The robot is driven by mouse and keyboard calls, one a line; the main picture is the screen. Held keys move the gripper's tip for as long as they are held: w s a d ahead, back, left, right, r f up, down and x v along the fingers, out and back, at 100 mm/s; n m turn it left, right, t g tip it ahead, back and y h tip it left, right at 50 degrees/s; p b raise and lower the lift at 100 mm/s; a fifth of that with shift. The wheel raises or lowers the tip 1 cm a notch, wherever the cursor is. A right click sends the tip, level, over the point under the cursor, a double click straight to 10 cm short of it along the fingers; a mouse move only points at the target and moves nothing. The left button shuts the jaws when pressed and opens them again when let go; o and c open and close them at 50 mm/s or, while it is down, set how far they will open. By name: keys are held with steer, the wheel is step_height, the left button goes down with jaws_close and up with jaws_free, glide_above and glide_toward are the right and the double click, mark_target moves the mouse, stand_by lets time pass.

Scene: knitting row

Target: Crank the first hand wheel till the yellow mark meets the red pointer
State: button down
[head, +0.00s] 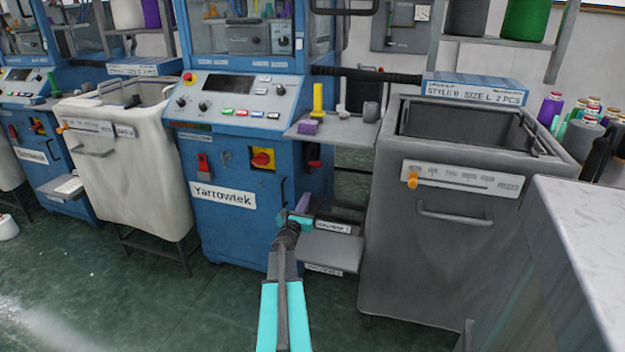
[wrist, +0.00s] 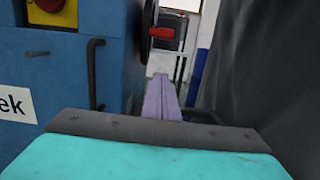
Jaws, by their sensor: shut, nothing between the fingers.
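My gripper (head: 304,201) has lavender fingers, shut and empty, low in front of the blue Yarrowtek machine (head: 232,168) near its right corner. The fingers also show in the wrist view (wrist: 161,84), pressed together. A dark part with a red piece (head: 314,157) sits on the machine's right side, partly hidden by the corner. It looks like a hand wheel with a red grip (wrist: 161,32) in the wrist view, beyond and above my fingertips, apart from them. I cannot make out a yellow mark or a red pointer on it. Other machines' wheels cannot be told.
A grey bin (head: 385,230) stands close on the right, leaving a narrow gap to the machine. A low grey step-like shelf (head: 330,250) lies in that gap. A small shelf (head: 345,132) with tools is above. A white bin (head: 130,190) stands left. A vertical handle (wrist: 94,75) juts from the machine front.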

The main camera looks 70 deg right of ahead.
steer(key=shift+d, duration=0.15)
steer(key=d+r+p, duration=0.1)
steer(key=d+r, duration=0.4)
steer(key=d, duration=0.5)
steer(key=shift+w, duration=0.3)
stand_by(0.4)
steer(key=shift+r, duration=0.15)
steer(key=shift+r+b, duration=0.8)
steer(key=shift+a+f, duration=0.1)
steer(key=shift+f, duration=0.05)
